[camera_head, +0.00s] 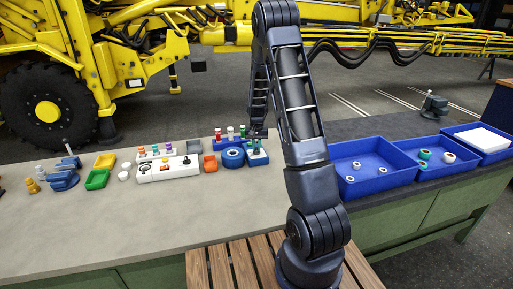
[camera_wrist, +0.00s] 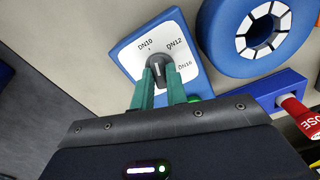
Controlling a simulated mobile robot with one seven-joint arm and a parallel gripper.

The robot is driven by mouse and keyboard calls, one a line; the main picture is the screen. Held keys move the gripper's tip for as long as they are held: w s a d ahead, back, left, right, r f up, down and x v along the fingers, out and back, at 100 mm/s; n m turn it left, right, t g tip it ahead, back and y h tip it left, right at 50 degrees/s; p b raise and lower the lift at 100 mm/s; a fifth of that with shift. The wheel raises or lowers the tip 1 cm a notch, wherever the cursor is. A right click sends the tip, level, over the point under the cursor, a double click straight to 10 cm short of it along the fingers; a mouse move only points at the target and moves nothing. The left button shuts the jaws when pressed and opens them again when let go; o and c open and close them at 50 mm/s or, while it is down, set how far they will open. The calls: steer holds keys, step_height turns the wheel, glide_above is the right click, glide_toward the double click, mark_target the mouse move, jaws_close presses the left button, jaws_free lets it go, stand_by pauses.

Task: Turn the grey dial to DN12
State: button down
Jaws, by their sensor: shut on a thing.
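The grey dial (camera_wrist: 159,64) sits on a white plate marked DN10, DN12 and DN16, set on a blue base (camera_wrist: 197,80) in the wrist view. My gripper (camera_wrist: 161,75) has its two green fingers shut on the dial, one on each side. DN10 is at the upper left of the dial, DN12 at the upper right and DN16 at the right. The fingers partly cover the dial, and I cannot tell which mark it points to. In the head view the dial's base (camera_head: 258,159) stands on the bench, with my gripper (camera_head: 257,144) small above it.
A blue ring with a white segmented centre (camera_wrist: 262,38) lies close right of the dial base. A red-handled part (camera_wrist: 300,117) on a blue block is at the lower right. Blue trays (camera_head: 372,180) stand right of my arm. The front of the bench (camera_head: 150,225) is clear.

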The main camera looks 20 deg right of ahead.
mark_target(256, 148)
steer(key=m, duration=0.4)
steer(key=shift+m, duration=2.2)
steer(key=c, duration=1.4)
jaws_free()
steer(key=shift+r, duration=0.1)
step_height(256, 148, up, 11)
steer(key=shift+f, duration=0.2)
